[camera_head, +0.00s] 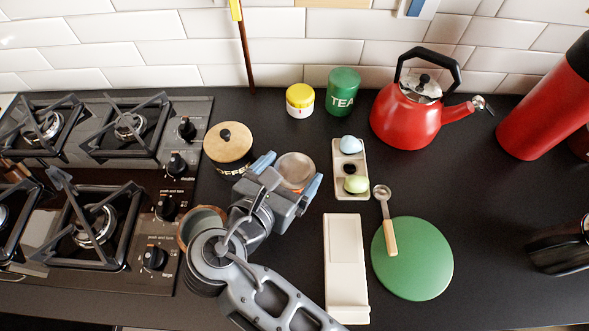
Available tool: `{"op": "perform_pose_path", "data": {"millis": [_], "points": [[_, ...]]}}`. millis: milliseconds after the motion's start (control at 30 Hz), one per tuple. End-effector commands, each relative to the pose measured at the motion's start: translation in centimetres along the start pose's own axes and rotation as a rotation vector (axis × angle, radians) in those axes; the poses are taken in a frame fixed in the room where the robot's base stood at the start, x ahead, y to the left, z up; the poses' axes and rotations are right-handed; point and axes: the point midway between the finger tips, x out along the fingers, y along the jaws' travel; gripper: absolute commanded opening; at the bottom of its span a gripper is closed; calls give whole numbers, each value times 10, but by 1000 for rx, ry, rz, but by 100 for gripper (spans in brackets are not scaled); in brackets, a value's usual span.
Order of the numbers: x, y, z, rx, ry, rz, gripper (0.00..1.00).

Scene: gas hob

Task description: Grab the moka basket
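My gripper (288,174) reaches up from the bottom of the picture. Its two blue-tipped fingers are spread apart. A small round thing (296,168) with a pale metallic top and an orange-brown side lies just ahead of the gripper, in the gap between the fingers. It may be the moka basket, but I cannot tell for sure. The gripper hides part of its near side. I cannot tell whether either finger touches it.
A wooden-lidded coffee jar (229,143) stands close left of the fingers. A brown-rimmed bowl (203,222) is beside my arm. An egg tray (352,183), spoon (385,205), white rest (346,262) and green disc (415,262) lie right. The red kettle (408,112) stands behind; the hob (150,185) is left.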

Motion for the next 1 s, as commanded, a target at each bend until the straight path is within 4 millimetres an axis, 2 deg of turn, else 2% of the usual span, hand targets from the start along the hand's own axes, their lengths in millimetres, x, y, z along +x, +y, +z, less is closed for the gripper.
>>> {"op": "perform_pose_path", "data": {"millis": [67,500,800,1000], "points": [[0,0,0,0,0,0,82],[0,0,0,0,0,0,41],[-1,0,2,1,-1,0,40],[-8,0,18,4,-1,1,40]]}}
